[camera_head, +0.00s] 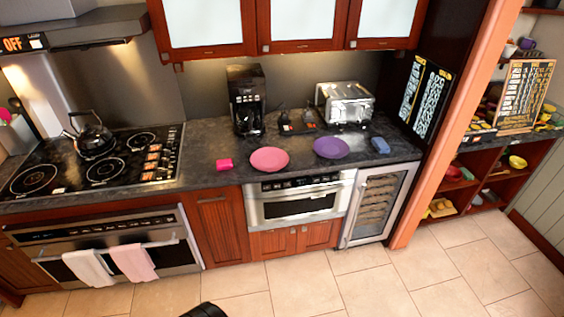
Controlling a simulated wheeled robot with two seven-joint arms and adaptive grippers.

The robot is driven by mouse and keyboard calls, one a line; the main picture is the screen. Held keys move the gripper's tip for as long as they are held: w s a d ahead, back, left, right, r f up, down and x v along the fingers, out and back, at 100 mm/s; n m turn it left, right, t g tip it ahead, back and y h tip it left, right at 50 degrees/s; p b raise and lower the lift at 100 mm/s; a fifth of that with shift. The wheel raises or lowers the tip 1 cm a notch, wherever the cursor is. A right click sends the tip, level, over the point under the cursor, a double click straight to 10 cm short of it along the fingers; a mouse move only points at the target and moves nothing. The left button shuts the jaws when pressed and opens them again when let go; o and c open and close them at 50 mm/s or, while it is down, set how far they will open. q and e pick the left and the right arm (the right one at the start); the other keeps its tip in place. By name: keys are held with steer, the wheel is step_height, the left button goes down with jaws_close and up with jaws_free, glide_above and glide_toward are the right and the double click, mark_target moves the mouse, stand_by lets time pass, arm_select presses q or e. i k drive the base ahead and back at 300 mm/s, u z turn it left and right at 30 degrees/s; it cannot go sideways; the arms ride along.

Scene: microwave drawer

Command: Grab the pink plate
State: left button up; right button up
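The pink plate (269,160) lies flat on the dark countertop (213,150), near its front edge and above the microwave drawer (297,203). A purple plate (331,148) lies to its right, and a small bright pink block (224,165) lies to its left. The microwave drawer front looks shut. Neither of my grippers shows in the view. A dark rounded shape at the bottom edge is too cut off to tell what it is.
A coffee maker (245,99) and a toaster (345,103) stand at the back of the counter. A blue item (380,145) lies right of the purple plate. A stove (96,160) with a kettle (93,138) is at left. The tiled floor (330,285) in front is clear.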

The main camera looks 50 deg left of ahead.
mark_target(269, 160)
steer(key=z, duration=0.15)
steer(key=i, duration=1.8)
steer(key=u, duration=0.25)
steer(key=i, duration=1.05)
steer(key=u, duration=0.55)
